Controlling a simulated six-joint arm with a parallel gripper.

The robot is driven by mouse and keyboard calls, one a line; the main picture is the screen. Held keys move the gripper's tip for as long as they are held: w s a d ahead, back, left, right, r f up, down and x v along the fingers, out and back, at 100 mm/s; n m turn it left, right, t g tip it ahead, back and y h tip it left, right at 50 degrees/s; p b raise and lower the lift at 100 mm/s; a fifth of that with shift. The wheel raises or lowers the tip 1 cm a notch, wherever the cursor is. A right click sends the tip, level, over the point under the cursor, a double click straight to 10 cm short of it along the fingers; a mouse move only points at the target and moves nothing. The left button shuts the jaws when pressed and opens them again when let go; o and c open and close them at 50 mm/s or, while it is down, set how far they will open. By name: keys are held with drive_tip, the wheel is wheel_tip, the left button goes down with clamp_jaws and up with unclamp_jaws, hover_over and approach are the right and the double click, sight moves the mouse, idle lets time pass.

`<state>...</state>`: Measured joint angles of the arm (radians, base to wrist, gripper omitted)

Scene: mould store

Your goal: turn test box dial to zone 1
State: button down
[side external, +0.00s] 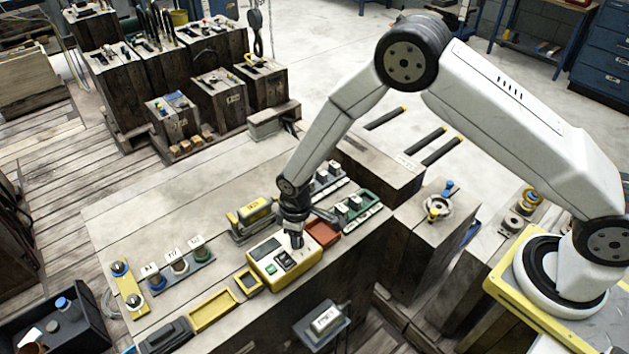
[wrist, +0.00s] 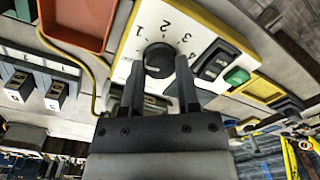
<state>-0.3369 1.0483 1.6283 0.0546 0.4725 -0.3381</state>
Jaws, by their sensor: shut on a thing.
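The test box (side external: 268,272) is a white and yellow case on the wooden bench in the side view. Its panel also shows in the wrist view (wrist: 205,30), with the numbers 1, 2, 3 and 4 printed around a round black dial (wrist: 158,58). My gripper (wrist: 160,72) has one dark finger on each side of the dial and is shut on it. In the side view my gripper (side external: 294,232) reaches down onto the box's upper part and hides the dial. I cannot read where the dial points.
A green button (wrist: 237,76) and a dark switch (wrist: 218,58) sit beside the dial. A red tray (side external: 322,233) stands close to the box, and a yellow-labelled block (side external: 252,212) is behind it. The bench's back left is clear.

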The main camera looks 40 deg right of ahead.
drive_tip(key=shift+m, duration=0.3)
drive_tip(key=m, duration=0.3)
drive_tip(key=shift+m, duration=2)
drive_tip(key=shift+c, duration=1.6)
unclamp_jaws()
drive_tip(key=shift+r, duration=0.15)
drive_tip(key=shift+d+r, duration=0.15)
drive_tip(key=shift+r, duration=3.65)
